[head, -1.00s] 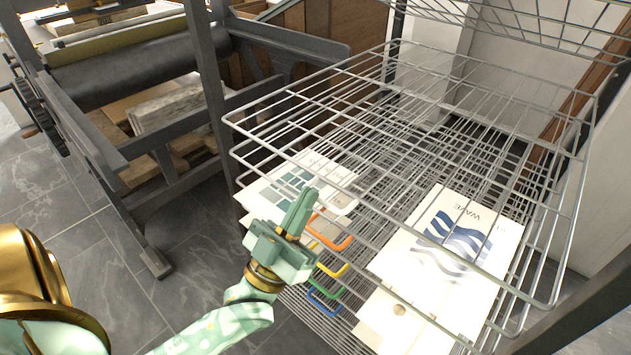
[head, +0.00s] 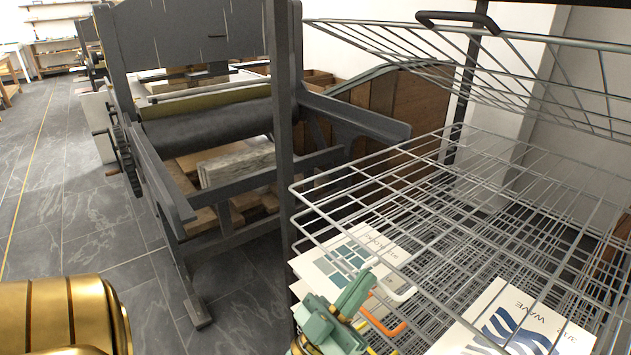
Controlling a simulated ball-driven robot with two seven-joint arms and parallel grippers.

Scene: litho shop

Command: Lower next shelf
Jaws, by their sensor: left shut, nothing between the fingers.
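The wire drying rack fills the right side. Its upper wire shelf (head: 560,85) is raised at the top right, with a black handle (head: 458,20) on its front edge. An empty wire shelf (head: 440,190) sits below it, over a stack of closely spaced lower shelves. A white handle (head: 402,293), an orange handle (head: 388,328) and a partly hidden yellow one show at the front of the stack. My left gripper (head: 356,288) is shut and empty, in front of the stack near the white and orange handles. I cannot tell whether it touches anything. My right gripper is out of view.
A print with green blocks (head: 350,262) and a wave print (head: 515,325) lie under the empty shelf's wires. A dark press (head: 205,130) stands left of the rack, its post close to the shelf's corner. Grey tiled floor (head: 60,230) is clear at left.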

